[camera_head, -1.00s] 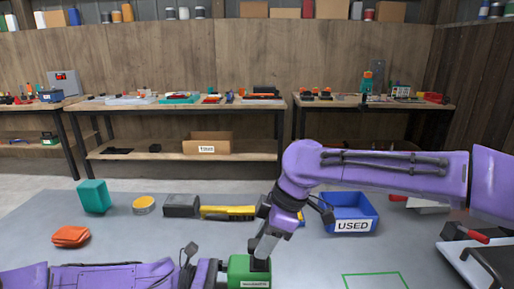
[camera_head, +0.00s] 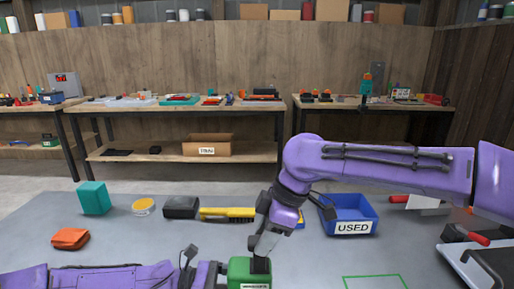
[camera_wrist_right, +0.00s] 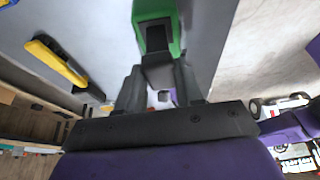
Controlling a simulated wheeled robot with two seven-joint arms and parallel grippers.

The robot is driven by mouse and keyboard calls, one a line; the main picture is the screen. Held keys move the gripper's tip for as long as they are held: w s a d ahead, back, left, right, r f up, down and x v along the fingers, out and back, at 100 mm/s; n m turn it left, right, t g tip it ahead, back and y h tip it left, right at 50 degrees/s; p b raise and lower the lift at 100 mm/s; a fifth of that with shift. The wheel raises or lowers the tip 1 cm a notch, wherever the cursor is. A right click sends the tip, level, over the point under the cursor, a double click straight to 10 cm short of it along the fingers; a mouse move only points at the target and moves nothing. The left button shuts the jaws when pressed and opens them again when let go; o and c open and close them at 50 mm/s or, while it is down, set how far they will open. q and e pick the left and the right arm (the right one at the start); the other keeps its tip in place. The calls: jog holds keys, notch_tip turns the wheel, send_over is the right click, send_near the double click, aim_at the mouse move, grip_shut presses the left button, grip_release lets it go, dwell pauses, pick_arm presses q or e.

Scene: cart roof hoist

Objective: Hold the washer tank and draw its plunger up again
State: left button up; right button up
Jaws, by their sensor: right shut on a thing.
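The green washer tank (camera_head: 248,273) stands at the bottom middle of the head view, its lower part cut off by the frame edge. It also shows in the right wrist view (camera_wrist_right: 176,38), with a dark part on top. My right gripper (camera_head: 260,262) points down onto the tank's top. It is shut on the plunger, which is mostly hidden by the fingers (camera_wrist_right: 158,88). My left gripper (camera_head: 212,274) comes in from the left and meets the tank's left side. Its fingertips are not clear, so I cannot tell how it grips.
A teal block (camera_head: 94,198), an orange cloth (camera_head: 70,238), a yellow tin (camera_head: 143,206) and a black-and-yellow tool (camera_head: 226,214) lie on the grey table. A blue bin marked USED (camera_head: 350,226) stands right of my right arm. A green outline (camera_head: 375,277) marks a bare front area.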

jog(key=shift+r, duration=0.6)
dwell(0.4)
jog(key=shift+r, duration=0.25)
jog(key=shift+w+r, duration=0.1)
jog(key=shift+r, duration=0.1)
jog(key=o, duration=1.1)
jog(key=v, duration=0.6)
